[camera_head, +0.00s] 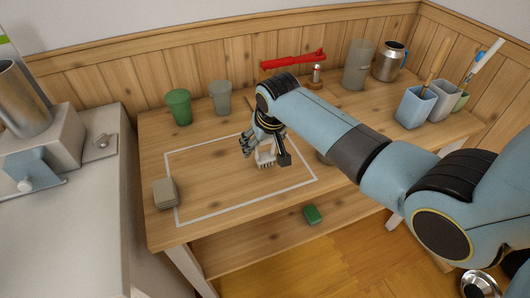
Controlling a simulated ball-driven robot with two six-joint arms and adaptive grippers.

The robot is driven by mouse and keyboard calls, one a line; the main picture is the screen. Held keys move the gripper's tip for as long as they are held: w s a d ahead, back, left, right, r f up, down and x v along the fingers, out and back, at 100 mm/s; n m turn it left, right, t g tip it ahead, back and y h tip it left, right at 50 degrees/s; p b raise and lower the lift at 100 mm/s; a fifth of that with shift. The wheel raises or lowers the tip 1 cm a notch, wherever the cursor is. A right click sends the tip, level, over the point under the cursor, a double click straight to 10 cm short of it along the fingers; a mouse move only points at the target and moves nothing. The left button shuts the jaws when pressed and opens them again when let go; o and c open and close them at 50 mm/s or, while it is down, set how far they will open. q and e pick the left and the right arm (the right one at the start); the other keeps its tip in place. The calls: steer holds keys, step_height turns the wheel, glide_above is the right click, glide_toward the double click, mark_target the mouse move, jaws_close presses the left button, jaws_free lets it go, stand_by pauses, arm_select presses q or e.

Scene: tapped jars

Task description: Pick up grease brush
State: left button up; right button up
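My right gripper (265,151) reaches in from the right over the table, fingers pointing down and spread apart. A small cream, ridged thing (266,160) sits between and below the fingers inside the white outline; I cannot tell whether they touch it, and the gripper partly hides it. It may be a brush head. A brush-like tool with a wooden handle (437,60) stands in a blue cup (413,108). Another tool with a white and blue handle (487,57) stands in the cups beside it. I cannot tell which is the grease brush. My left gripper is not in view.
A green cup (178,107) and a grey-green cup (220,97) stand at the back left. A red tool (293,60), a tall container (358,65) and a metal mug (389,61) are at the back. A green block (312,214) lies lower.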

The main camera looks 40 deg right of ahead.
steer(key=c, duration=1)
steer(key=shift+r, duration=0.15)
steer(key=shift+c, duration=0.2)
